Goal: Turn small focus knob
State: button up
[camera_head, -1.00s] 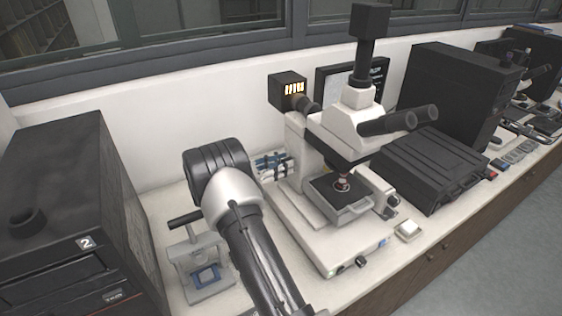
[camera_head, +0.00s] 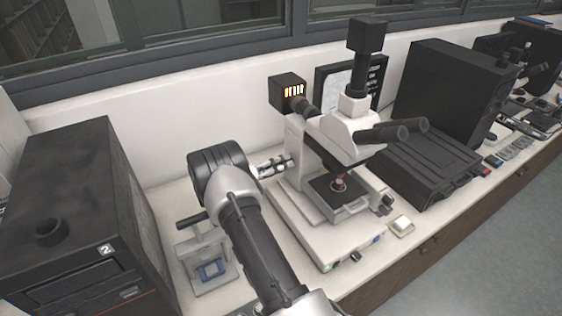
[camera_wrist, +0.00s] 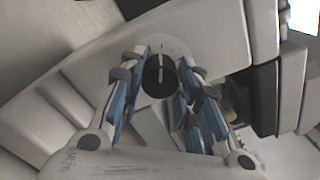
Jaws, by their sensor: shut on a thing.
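The small focus knob (camera_wrist: 158,82) is black with a pale line across its face, and sits on a larger pale round disc on the side of the white microscope (camera_head: 318,195). In the wrist view my gripper (camera_wrist: 160,72) has its blue-padded fingers on both sides of the knob, shut on it. In the head view my gripper (camera_head: 277,167) reaches the left side of the microscope from the left. The knob is hidden there behind the fingers and the microscope body. The stage (camera_head: 338,196) is on the front of the microscope.
A black box marked 2 (camera_head: 75,215) stands at the left. A black case (camera_head: 425,165) is right of the microscope, with a small white block (camera_head: 401,226) in front. The wall is close behind.

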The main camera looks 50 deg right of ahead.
jog(key=n+p, duration=0.1)
jog(key=n, duration=0.4)
dwell(0.5)
jog(key=o, duration=1.1)
jog(key=shift+c, duration=0.2)
jog(key=v, duration=1.2)
dwell(0.8)
